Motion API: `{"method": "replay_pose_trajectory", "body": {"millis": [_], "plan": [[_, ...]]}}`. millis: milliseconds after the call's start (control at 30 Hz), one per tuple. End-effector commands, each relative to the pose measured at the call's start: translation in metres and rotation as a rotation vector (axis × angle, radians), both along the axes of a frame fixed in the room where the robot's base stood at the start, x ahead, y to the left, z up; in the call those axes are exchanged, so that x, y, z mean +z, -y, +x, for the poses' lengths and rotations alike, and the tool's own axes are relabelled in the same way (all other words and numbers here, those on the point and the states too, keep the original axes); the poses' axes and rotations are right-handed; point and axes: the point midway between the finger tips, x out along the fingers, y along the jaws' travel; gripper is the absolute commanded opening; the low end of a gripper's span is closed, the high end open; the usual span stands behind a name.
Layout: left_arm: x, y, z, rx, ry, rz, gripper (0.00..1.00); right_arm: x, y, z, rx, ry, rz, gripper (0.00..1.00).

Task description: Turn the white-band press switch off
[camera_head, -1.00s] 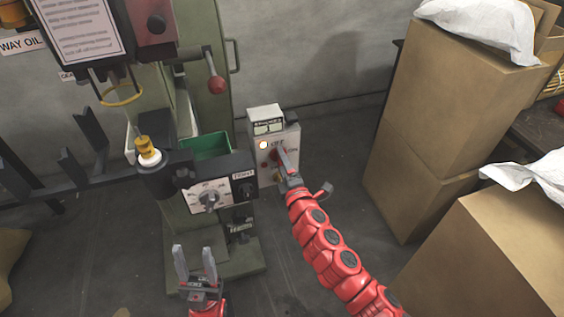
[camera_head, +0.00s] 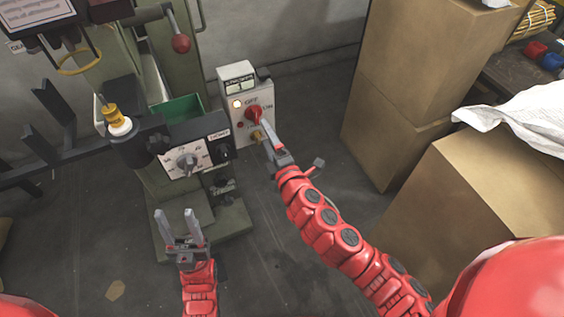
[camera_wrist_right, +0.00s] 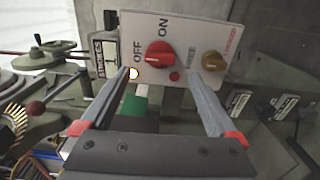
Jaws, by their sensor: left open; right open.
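The press switch box (camera_head: 246,130) stands beside the green press, with a red rotary knob (camera_head: 254,113) on its white face. In the right wrist view the knob (camera_wrist_right: 158,55) sits near OFF and ON labels; its exact setting is hard to tell. A pale lamp (camera_wrist_right: 133,73) on the panel glows. My right gripper (camera_head: 265,138) is open, its fingertips just below the knob in the head view; in the wrist view the fingers (camera_wrist_right: 160,76) lie either side of it with nothing between. My left gripper (camera_head: 179,216) is open and empty, low before the press.
The press (camera_head: 180,210) carries a dial panel (camera_head: 187,160) and a yellow part with a white ring (camera_head: 118,123). A yellow-brown knob (camera_wrist_right: 211,61) sits on the switch panel. Cardboard boxes (camera_head: 400,90) stack at the right. Floor between boxes and press is clear.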

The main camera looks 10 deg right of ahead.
Motion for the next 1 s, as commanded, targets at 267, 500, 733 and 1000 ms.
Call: {"method": "replay_pose_trajectory", "body": {"millis": [267, 500, 733, 1000], "plan": [[0.001, 0.0, 0.0, 0.0, 0.0, 0.0, 0.5, -0.001, 0.022, -0.064, -0.004, -0.004, -0.001, 0.95], [0.002, 0.0, 0.0, 0.0, 0.0, 0.0, 0.5, -0.001, 0.031, -0.091, -0.003, -0.003, -0.001, 0.95], [0.002, 0.0, 0.0, 0.0, 0.0, 0.0, 0.5, 0.0, 0.031, -0.095, -0.001, -0.001, 0.001, 0.95], [0.002, 0.0, 0.0, 0.0, 0.0, 0.0, 0.5, 0.0, 0.031, -0.095, -0.001, -0.001, 0.0, 0.95]]}}
